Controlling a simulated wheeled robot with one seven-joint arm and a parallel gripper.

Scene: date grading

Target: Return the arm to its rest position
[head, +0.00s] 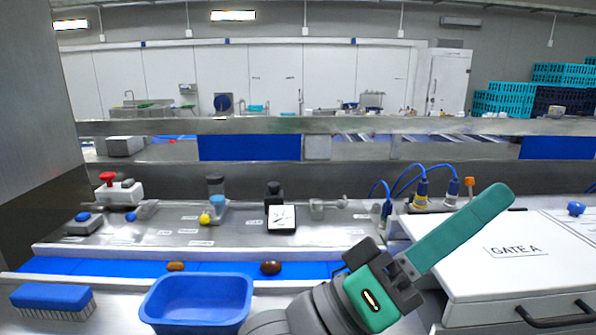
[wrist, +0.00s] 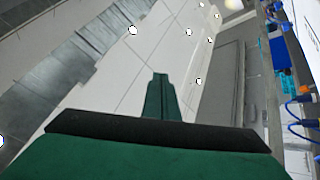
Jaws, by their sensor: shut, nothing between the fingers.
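My gripper (head: 497,197) is raised at the right of the head view, above the bench and in front of the white GATE A cabinet. Its long green fingers point up and to the right, and they are together with nothing between them. In the wrist view the green fingers (wrist: 160,92) also show closed and empty, with the white wall panels and ceiling behind them. My grey and green arm links rise from the bottom of the head view, right of the blue tub.
A blue tub (head: 197,325) and a blue brush (head: 52,296) stand in front. Two brown dates, one lighter (head: 176,267) and one darker (head: 270,268), lie on the blue belt (head: 110,267). The white cabinet (head: 470,285) fills the right. A steel shelf (head: 350,125) crosses behind.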

